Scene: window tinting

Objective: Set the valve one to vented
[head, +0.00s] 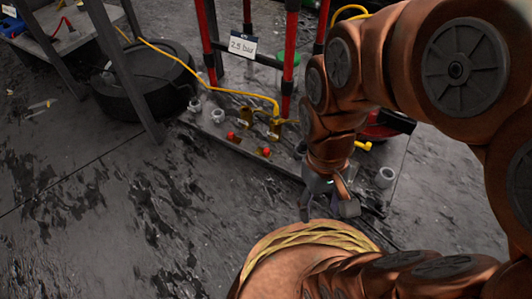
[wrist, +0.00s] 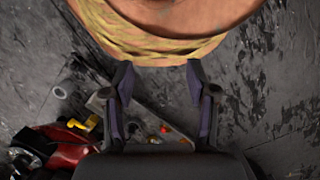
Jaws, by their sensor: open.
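Brass valve fittings (head: 262,120) stand on a low grey plate (head: 215,148) in the head view, with a yellow hose (head: 235,92) running to them. Two red knobs (head: 231,135) (head: 266,152) sit at the plate's front edge. No label shows which is valve one, and its setting is too small to read. Small red-orange spots (wrist: 165,129) show between my fingers in the wrist view. My gripper (head: 327,210) is open and empty, in front and to the right of the fittings and apart from them. In the wrist view my gripper (wrist: 159,72) has its fingers spread.
Red posts (head: 288,60) rise behind the plate, with a "2.5 bar" sign (head: 242,46). A black tire (head: 145,82) and a grey table leg (head: 125,75) stand left. A red device (head: 380,128) is partly hidden behind my arm. The floor at front left is clear.

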